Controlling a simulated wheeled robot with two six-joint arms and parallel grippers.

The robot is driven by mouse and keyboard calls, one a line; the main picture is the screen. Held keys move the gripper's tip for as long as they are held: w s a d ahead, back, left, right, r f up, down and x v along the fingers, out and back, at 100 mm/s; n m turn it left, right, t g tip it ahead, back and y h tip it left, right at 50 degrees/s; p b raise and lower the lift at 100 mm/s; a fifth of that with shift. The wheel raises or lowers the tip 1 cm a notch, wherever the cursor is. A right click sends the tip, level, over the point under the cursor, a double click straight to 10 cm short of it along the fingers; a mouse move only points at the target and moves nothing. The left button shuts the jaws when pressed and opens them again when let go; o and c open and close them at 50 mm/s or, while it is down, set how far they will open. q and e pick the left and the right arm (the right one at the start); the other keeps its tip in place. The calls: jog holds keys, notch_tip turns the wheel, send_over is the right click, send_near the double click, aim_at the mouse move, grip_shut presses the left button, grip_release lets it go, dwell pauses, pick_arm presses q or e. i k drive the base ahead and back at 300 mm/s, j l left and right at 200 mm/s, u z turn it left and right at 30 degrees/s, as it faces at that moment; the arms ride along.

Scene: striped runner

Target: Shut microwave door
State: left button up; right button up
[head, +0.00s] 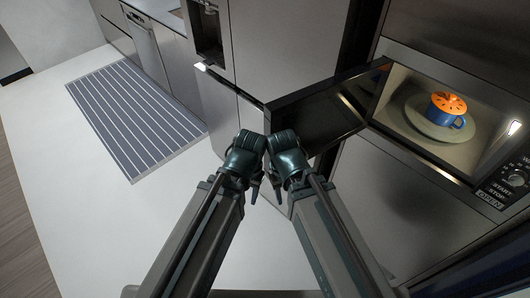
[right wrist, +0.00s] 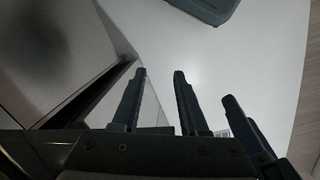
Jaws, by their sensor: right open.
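The microwave (head: 400,147) is built into the cabinet at the right of the head view. Its dark door (head: 318,112) stands open, swung out to the left from the left side of the opening. My right gripper (head: 286,162) is in front of the door's lower left part in the picture; whether it touches the door I cannot tell. Its jaws are open and look empty in the right wrist view (right wrist: 158,75). My left gripper (head: 246,160) is close beside it, left of the door's free end. Its finger opening is hidden.
Inside the microwave, a blue mug (head: 446,121) with an orange top stands on a round plate (head: 420,121). A control panel (head: 507,185) is right of the opening. The fridge (head: 245,50) is behind the door. A striped runner (head: 135,115) lies on clear pale floor.

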aim_at(324, 114)
jog(key=j, duration=0.7)
jog(key=i+j+u, duration=0.15)
jog(key=j, duration=0.55)
